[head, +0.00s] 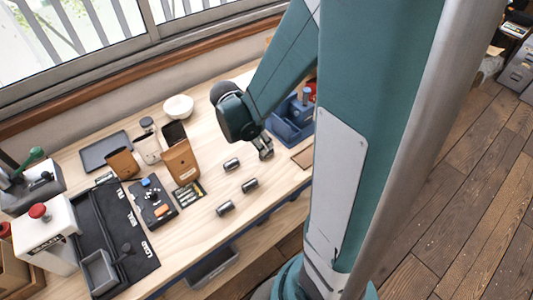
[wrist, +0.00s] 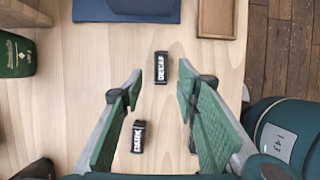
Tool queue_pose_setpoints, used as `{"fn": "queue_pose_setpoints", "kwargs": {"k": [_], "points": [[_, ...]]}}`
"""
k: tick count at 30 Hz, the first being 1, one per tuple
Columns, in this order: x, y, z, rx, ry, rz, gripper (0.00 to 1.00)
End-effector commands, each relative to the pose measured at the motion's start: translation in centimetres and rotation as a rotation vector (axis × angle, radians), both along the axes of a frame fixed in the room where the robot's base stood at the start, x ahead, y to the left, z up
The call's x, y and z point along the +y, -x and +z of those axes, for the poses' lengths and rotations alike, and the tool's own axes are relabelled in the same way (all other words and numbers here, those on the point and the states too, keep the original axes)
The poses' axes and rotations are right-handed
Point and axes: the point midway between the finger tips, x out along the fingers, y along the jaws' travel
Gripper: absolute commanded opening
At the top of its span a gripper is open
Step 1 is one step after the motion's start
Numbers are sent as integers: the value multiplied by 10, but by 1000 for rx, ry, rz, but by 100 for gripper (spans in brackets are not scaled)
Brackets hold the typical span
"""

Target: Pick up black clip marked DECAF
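The black clip marked DECAF (wrist: 161,68) stands out on the light wood table in the wrist view, its white letters running lengthwise. It lies ahead, in the gap between the tips of my gripper (wrist: 160,84), which is open with its green-padded fingers apart. A second black clip, marked DARK (wrist: 138,137), lies nearer, beside the left finger. Neither clip is held.
A blue organiser (head: 290,124) and a brown tray (wrist: 216,18) are beyond the clips. A white bowl (head: 178,107) stands at the back, and a brown pouch (head: 181,161) stands to the left.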

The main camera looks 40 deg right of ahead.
Motion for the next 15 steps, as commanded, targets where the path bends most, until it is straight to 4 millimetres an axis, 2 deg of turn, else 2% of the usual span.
{"fn": "queue_pose_setpoints", "kwargs": {"k": [5,15], "points": [[-3,0,-7,0,0,0,32],[-3,0,-8,0,0,0,32]]}}
